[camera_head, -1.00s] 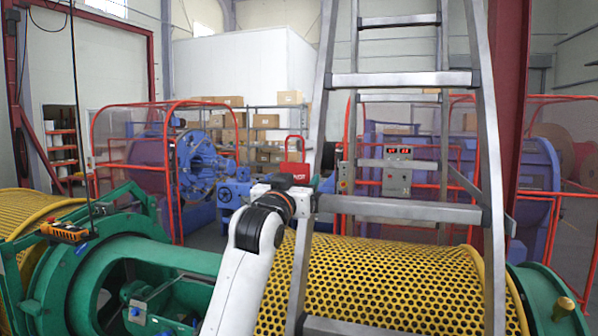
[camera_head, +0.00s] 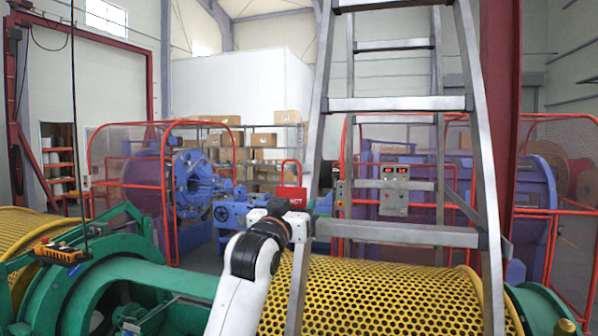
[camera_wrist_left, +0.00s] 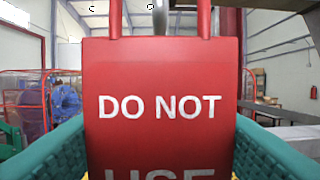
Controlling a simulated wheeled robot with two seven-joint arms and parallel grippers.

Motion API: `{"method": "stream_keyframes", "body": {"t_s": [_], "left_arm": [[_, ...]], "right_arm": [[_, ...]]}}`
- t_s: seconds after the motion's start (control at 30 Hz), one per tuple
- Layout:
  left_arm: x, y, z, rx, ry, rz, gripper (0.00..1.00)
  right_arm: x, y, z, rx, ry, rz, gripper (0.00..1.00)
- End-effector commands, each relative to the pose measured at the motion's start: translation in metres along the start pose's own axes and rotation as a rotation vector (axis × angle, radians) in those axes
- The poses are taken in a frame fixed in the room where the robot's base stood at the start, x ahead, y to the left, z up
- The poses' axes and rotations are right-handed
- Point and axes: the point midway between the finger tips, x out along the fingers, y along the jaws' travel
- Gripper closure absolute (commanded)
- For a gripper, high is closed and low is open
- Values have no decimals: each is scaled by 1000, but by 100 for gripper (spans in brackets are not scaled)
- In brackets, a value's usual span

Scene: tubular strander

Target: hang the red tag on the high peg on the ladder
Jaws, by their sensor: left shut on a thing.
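The red tag (camera_head: 291,194), a flat plate with a red loop handle on top, stands upright in my left gripper (camera_head: 290,208), just left of the ladder's left rail. In the left wrist view the tag (camera_wrist_left: 163,80) faces the camera, showing "DO NOT" and part of "USE". The teal fingers of my left gripper (camera_wrist_left: 160,140) are shut on it from both sides. The metal ladder (camera_head: 400,105) stands right of the tag, which appears apart from it. I cannot make out the high peg clearly. My right gripper is not in view.
A yellow perforated drum guard (camera_head: 380,290) lies behind the ladder's lower part. Green machine frame (camera_head: 150,280) and a hanging orange pendant (camera_head: 58,252) are at the left. A grey control box (camera_head: 394,190) shows between the rails. Red-framed guards and blue machines stand farther back.

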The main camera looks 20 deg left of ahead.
Motion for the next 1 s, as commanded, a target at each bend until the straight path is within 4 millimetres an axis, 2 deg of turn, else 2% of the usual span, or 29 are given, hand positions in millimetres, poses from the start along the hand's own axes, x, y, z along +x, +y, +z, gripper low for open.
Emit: {"method": "stream_keyframes", "body": {"t_s": [0.43,1.0], "left_arm": [[1,0,0,0,0,0,64],[22,0,-5,0,0,0,64]], "right_arm": [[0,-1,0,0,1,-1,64],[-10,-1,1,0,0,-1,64]]}}
